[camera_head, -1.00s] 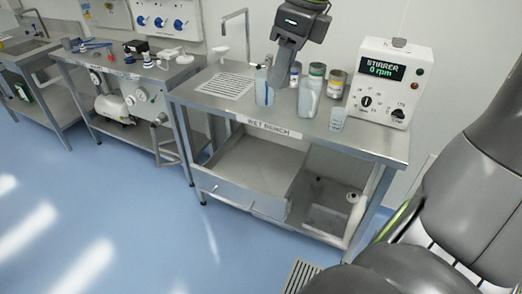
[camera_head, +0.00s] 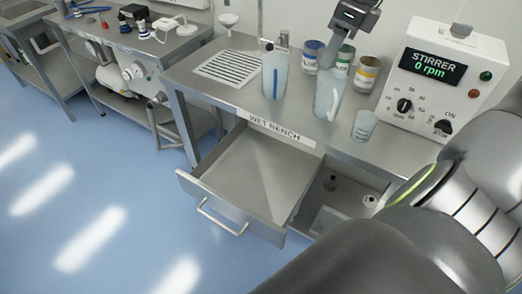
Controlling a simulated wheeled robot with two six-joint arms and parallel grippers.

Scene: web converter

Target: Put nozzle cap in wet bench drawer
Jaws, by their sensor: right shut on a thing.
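My right gripper (camera_head: 348,22) shows at the top edge, above the neck of a pale translucent bottle (camera_head: 330,96) on the wet bench. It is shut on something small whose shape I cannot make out. I cannot tell a nozzle cap apart with certainty. The wet bench drawer (camera_head: 213,205) below the bench top is pulled out, and its bare floor shows. My left gripper is not in view.
On the bench (camera_head: 222,96) stand a second translucent bottle (camera_head: 274,78), several cans (camera_head: 365,74), a small beaker (camera_head: 364,125) and the stirrer (camera_head: 437,82). My grey arm fills the lower right. Clear blue floor lies to the left.

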